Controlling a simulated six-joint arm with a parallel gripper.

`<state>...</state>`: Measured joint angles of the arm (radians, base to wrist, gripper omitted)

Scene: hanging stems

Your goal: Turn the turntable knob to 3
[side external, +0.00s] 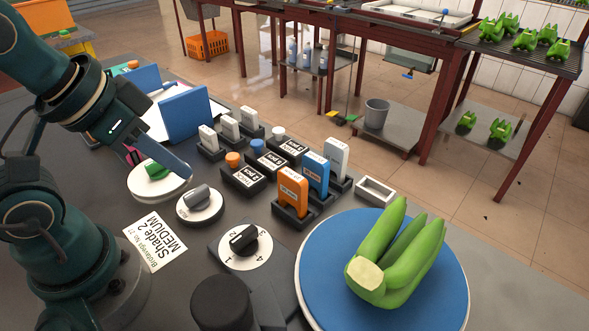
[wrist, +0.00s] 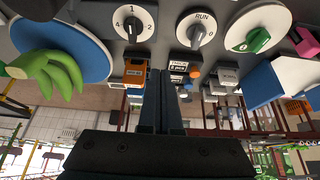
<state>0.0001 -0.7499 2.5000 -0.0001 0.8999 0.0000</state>
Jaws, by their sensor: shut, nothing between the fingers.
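The turntable knob (side external: 243,239) is a black bar knob on a white numbered dial (side external: 245,261), left of the turntable. In the wrist view the knob (wrist: 133,29) is at the upper left, with 1, 2 and 4 readable around it. The blue turntable (side external: 325,295) carries a green banana bunch (side external: 395,260). My gripper (side external: 184,171) is shut and empty, above the dials to the upper left of the turntable knob. Its fingers (wrist: 165,78) show together in the wrist view.
A grey knob (side external: 200,198) and a green knob (side external: 157,171) stand on nearby dials. A black cylinder (side external: 222,300) stands close to the turntable knob. Orange, blue and white tags in holders (side external: 292,190) stand behind. A shade card (side external: 155,240) lies at left.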

